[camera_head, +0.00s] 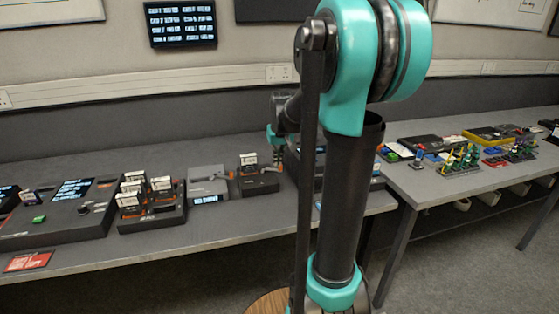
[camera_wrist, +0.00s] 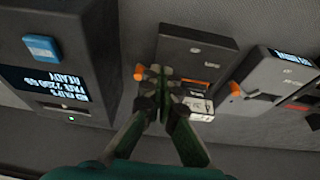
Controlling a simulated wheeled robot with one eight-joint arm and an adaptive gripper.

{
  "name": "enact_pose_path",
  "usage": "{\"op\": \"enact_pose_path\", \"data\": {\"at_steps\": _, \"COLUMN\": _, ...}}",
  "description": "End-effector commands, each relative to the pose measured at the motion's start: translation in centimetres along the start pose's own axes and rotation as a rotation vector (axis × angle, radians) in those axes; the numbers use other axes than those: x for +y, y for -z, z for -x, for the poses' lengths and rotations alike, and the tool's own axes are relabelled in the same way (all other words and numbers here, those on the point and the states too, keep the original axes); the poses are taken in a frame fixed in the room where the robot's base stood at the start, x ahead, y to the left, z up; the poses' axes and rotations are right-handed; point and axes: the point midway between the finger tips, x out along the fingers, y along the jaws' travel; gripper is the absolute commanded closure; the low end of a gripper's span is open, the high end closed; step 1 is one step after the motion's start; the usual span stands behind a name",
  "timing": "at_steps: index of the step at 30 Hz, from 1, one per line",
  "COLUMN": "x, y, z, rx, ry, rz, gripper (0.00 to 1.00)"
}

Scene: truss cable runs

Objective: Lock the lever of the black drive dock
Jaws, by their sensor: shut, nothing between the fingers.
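The black drive dock (camera_head: 262,186) stands on the long table in the head view, with a white-labelled drive (camera_head: 248,160) in it. In the wrist view the dock (camera_wrist: 205,48) is at upper centre, with the drive (camera_wrist: 199,104) below its body. An orange-tipped lever (camera_wrist: 140,72) shows at the dock's left side there. My gripper (camera_wrist: 160,82) is shut and empty, its fingertips just right of the lever's tip and left of the drive. I cannot tell whether it touches either. The fingers partly cover the lever's base. In the head view my arm hides part of this area.
A grey dock (camera_wrist: 272,78) with its own orange lever (camera_wrist: 235,90) stands beside the black dock. On the other side is a dark box with a READY screen (camera_wrist: 45,84) and blue button (camera_wrist: 42,47). A multi-drive rack (camera_head: 152,218) stands farther left in the head view.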

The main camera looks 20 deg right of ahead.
Motion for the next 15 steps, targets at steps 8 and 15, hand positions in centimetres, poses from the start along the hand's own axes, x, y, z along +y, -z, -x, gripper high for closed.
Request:
{"op": "enact_pose_path", "data": {"at_steps": 8, "x": 2.4, "y": 8.7, "z": 0.0, "rx": -0.009, "ry": -0.005, "rz": -0.013, "gripper": 1.0}}
{"op": "enact_pose_path", "data": {"at_steps": 15, "x": 3.2, "y": 11.0, "z": -0.1, "rx": -0.011, "ry": -0.006, "rz": -0.014, "gripper": 1.0}}
